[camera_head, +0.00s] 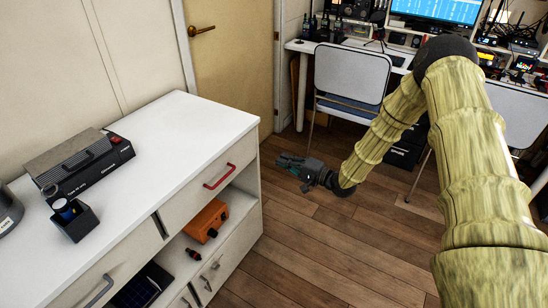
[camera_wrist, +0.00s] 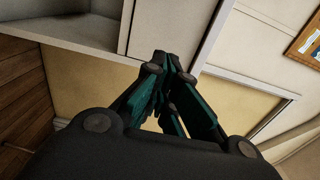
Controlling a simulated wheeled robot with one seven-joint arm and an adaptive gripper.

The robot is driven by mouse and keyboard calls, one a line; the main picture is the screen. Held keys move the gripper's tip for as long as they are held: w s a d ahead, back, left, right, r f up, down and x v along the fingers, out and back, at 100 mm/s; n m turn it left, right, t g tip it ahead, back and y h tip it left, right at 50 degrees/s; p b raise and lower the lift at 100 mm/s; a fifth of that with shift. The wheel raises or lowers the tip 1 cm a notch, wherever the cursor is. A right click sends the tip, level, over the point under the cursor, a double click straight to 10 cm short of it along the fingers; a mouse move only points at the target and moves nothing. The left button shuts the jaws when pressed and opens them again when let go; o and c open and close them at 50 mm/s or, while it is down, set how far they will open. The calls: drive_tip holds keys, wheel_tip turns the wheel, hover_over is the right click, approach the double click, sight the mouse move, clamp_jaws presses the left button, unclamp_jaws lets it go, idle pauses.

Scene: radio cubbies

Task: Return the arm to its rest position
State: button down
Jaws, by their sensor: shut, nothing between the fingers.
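My gripper (camera_head: 292,163) hangs in the air to the right of the white cabinet, above the wooden floor, in the head view. My arm reaches down to it from the right, covered in a yellow-green bark-like pattern. The gripper points left toward the cabinet's end. In the wrist view its dark and teal fingers (camera_wrist: 170,75) come together, shut and empty.
The white cabinet (camera_head: 180,130) bears a black device (camera_head: 85,165) and a small black holder (camera_head: 75,222). Its open shelf holds an orange box (camera_head: 206,220). A chair (camera_head: 350,75) and a desk with a monitor (camera_head: 437,12) stand behind. Floor (camera_head: 330,245) is clear near the cabinet.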

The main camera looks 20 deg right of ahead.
drive_tip(key=s+a+f+n+g+h+p, duration=0.2)
drive_tip(key=s+a+f+g+h+p, duration=0.1)
drive_tip(key=s+f, duration=0.55)
drive_tip(key=s+a+f+n+g+h+p, duration=0.1)
drive_tip(key=s+a+f+g+h+p, duration=0.25)
drive_tip(key=s, duration=0.85)
drive_tip(key=s+d+n+g+h+p, duration=0.1)
drive_tip(key=s+n+g+h, duration=0.1)
drive_tip(key=s, duration=1.3)
drive_tip(key=s+d+f+n+g+h+p, duration=0.1)
drive_tip(key=s+d+n+g+h+p, duration=0.1)
drive_tip(key=s, duration=1.3)
drive_tip(key=n+g+h, duration=0.1)
drive_tip(key=n+g, duration=0.1)
drive_tip(key=g, duration=0.1)
drive_tip(key=shift+s, duration=0.3)
